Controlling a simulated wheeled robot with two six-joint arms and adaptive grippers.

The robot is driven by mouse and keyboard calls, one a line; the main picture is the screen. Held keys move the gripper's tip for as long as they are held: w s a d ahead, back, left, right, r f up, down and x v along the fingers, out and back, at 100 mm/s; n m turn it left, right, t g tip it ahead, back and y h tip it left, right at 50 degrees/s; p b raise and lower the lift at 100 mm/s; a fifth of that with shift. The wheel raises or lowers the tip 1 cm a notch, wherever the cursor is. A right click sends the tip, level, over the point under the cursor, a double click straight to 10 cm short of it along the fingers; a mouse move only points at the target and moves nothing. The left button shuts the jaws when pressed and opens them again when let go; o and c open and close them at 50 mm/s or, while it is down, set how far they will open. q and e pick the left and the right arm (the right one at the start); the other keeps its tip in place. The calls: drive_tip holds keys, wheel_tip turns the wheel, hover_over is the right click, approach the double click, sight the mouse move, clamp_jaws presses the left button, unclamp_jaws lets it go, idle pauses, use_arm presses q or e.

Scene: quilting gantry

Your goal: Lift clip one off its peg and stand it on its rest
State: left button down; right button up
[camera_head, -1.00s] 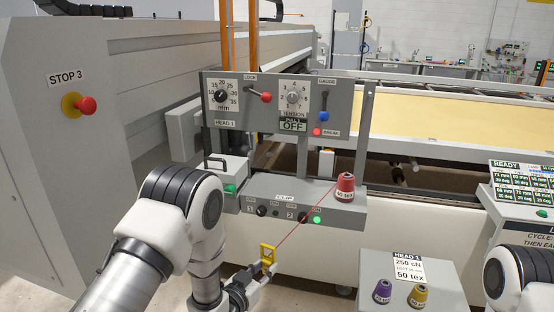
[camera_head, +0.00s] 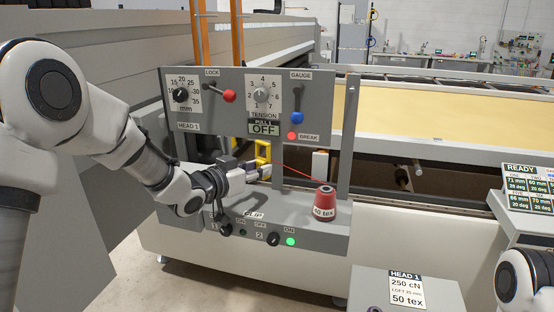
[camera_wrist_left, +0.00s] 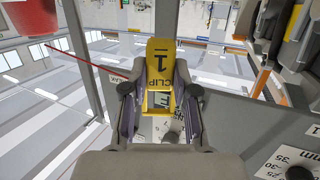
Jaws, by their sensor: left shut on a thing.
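Clip one (camera_head: 263,151) is yellow and stands upright in the opening of the head panel, below the tension dial. It also shows in the left wrist view (camera_wrist_left: 161,60), marked "CLIP 1", between my fingers. My left gripper (camera_head: 258,172) is shut on its lower part. A red thread (camera_head: 298,172) runs from near the clip to the red cone (camera_head: 324,205) on the panel's ledge. I cannot make out the peg or the rest.
The grey head panel (camera_head: 210,143) carries dials, levers and a red break light. The ledge front (camera_head: 319,243) has clip switches and a lit green lamp. A labelled grey box (camera_head: 405,292) stands at the lower right. The yellow quilting bed (camera_head: 450,120) lies behind.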

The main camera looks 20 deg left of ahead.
sight(254, 207)
use_arm(q)
drive_tip(key=shift+s+a+f+b, duration=0.35)
drive_tip(key=shift+s+f+b, duration=0.05)
drive_tip(key=shift+s+b, duration=0.25)
drive_tip(key=shift+s+a+f+b, duration=0.4)
drive_tip(key=shift+s+b, duration=0.1)
drive_tip(key=shift+b, duration=0.1)
drive_tip(key=f+b, duration=0.1)
drive_tip(key=w+f, duration=0.1)
drive_tip(key=d+f+b, duration=0.1)
drive_tip(key=f, duration=0.1)
drive_tip(key=shift+w+b, duration=0.2)
drive_tip(key=shift+b, duration=0.15)
drive_tip(key=shift+f, duration=0.25)
drive_tip(key=shift+s+a+r, duration=0.15)
drive_tip(key=shift+s+r, duration=0.05)
drive_tip(key=shift+s, duration=0.15)
drive_tip(key=shift+w, duration=0.1)
use_arm(e)
drive_tip(key=f, duration=0.5)
drive_tip(key=shift+s+a, duration=0.15)
drive_tip(key=shift+s, duration=0.2)
use_arm(q)
drive_tip(key=shift+f, duration=0.1)
drive_tip(key=shift+f+b, duration=0.6)
use_arm(e)
drive_tip(key=shift+f, duration=0.45)
